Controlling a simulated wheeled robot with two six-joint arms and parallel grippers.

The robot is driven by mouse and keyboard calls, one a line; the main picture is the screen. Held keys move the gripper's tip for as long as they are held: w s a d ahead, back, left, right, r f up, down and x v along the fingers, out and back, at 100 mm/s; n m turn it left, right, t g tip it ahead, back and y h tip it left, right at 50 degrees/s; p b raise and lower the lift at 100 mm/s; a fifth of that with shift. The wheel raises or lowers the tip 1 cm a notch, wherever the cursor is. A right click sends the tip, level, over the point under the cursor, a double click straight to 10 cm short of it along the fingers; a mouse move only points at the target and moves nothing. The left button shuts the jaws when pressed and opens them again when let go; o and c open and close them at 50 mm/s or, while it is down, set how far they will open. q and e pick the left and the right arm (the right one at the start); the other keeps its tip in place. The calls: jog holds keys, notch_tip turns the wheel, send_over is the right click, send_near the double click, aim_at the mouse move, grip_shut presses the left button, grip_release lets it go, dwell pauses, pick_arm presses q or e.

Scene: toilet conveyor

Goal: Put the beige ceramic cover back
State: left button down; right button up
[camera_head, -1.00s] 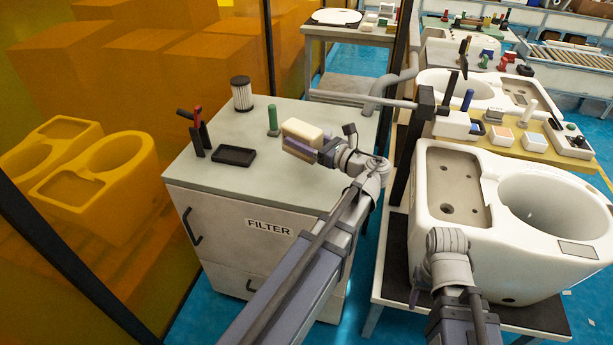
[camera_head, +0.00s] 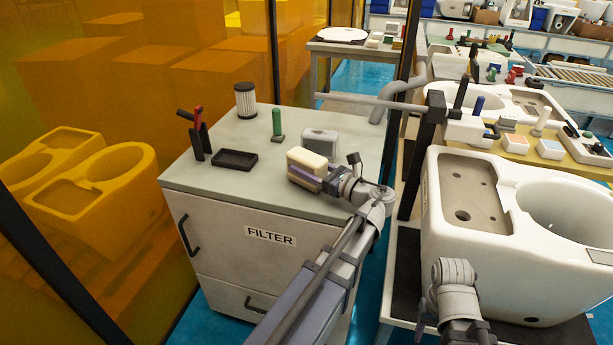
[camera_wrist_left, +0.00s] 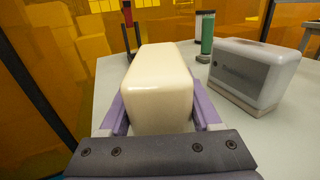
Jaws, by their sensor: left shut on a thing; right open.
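The beige ceramic cover (camera_head: 312,160) is a cream, rounded block. My left gripper (camera_head: 305,177) is shut on it, with purple fingers along both sides. The left wrist view shows the cover (camera_wrist_left: 160,88) from close by, between the fingers. It is over the right part of the filter cabinet's top (camera_head: 220,185); whether it touches that top cannot be told. A white ceramic toilet (camera_head: 480,245) stands to the right, with a shallow recess with holes and a round bowl opening. My right arm shows low in front of it; its gripper is not visible.
A grey box (camera_head: 320,142) stands just behind the held cover. A green-handled tool (camera_head: 277,125), a filter cartridge (camera_head: 245,100), a black tray (camera_head: 235,160) and a red-and-black tool (camera_head: 197,130) are also on the cabinet. A dark post (camera_head: 425,150) stands between cabinet and toilet.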

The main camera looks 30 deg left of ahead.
pick_arm(q)
jog(key=shift+f, duration=0.4)
pick_arm(e)
jog(key=shift+f, duration=0.4)
pick_arm(q)
jog(key=shift+f, duration=0.15)
jog(key=shift+c, duration=0.4)
grip_release()
pick_arm(e)
jog(key=shift+f, duration=0.15)
pick_arm(q)
jog(key=shift+r, duration=0.25)
jog(key=d, duration=0.4)
jog(key=s+d, duration=0.1)
jog(key=d, duration=0.3)
jog(key=s+d, duration=0.1)
jog(key=d, duration=0.3)
jog(key=shift+f, duration=0.15)
pick_arm(e)
jog(key=shift+s, duration=0.1)
